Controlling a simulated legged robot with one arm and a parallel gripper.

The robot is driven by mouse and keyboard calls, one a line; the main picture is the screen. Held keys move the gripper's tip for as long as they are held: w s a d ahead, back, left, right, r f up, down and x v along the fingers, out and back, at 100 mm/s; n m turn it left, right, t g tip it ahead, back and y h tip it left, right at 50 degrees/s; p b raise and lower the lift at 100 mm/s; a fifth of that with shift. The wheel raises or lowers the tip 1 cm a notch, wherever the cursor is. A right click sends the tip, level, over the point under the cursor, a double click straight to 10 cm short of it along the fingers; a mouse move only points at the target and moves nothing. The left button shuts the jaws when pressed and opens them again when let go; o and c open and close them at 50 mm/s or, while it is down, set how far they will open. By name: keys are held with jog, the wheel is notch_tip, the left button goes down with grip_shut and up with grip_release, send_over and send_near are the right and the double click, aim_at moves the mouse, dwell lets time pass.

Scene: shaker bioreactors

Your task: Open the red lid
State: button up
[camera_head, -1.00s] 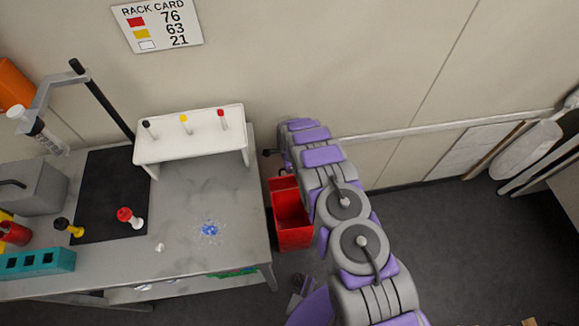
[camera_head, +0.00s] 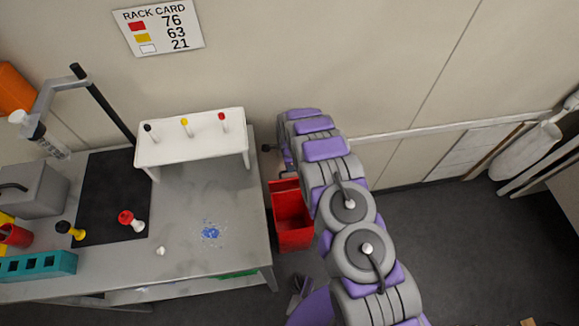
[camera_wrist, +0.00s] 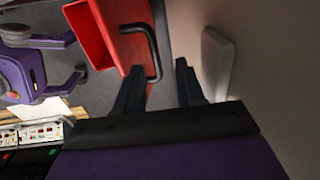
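A red bin (camera_head: 291,212) stands on the floor at the right end of the table, partly hidden behind my arm in the head view. In the wrist view its red body (camera_wrist: 95,35) lies at the upper left, with a brighter red face (camera_wrist: 140,25) and a black bar handle (camera_wrist: 157,55). I cannot tell clearly which part is the lid or how far it is raised. My gripper (camera_wrist: 160,67) is open; its two dark fingers point toward the handle, whose bend shows between the fingertips. I see no firm contact. In the head view, the gripper is mostly hidden by my arm.
The grey table (camera_head: 200,262) left of the bin holds a white rack (camera_head: 190,150), a black mat (camera_head: 108,180), a teal block (camera_head: 38,265) and small pegs. A wall with a rail is close behind the arm.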

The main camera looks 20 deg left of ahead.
notch_tip(320, 180, up, 12)
jog(key=p, duration=0.1)
jog(key=shift+s+d+p, duration=0.15)
jog(key=shift+s+p, duration=0.15)
jog(key=shift+p, duration=0.05)
dwell(0.4)
jog(key=s+d+r+n+g, duration=0.1)
jog(key=s+d+r+n, duration=0.25)
jog(key=d+r, duration=0.9)
jog(key=s+d+r+n, duration=0.2)
jog(key=s+d+r, duration=0.3)
jog(key=d+r, duration=0.7)
jog(key=s+d+r+n, duration=0.2)
jog(key=s+d+r, duration=0.2)
jog(key=s, duration=0.5)
jog(key=s+d+r+n+g, duration=0.1)
jog(key=s+d+r+n, duration=0.1)
jog(key=s, duration=0.8)
jog(key=s+d+r+n, duration=0.2)
jog(key=s+d+r, duration=0.3)
jog(key=s, duration=0.4)
jog(key=shift+s+d+r, duration=0.35)
jog(key=shift+s+r, duration=0.05)
jog(key=shift+r, duration=0.4)
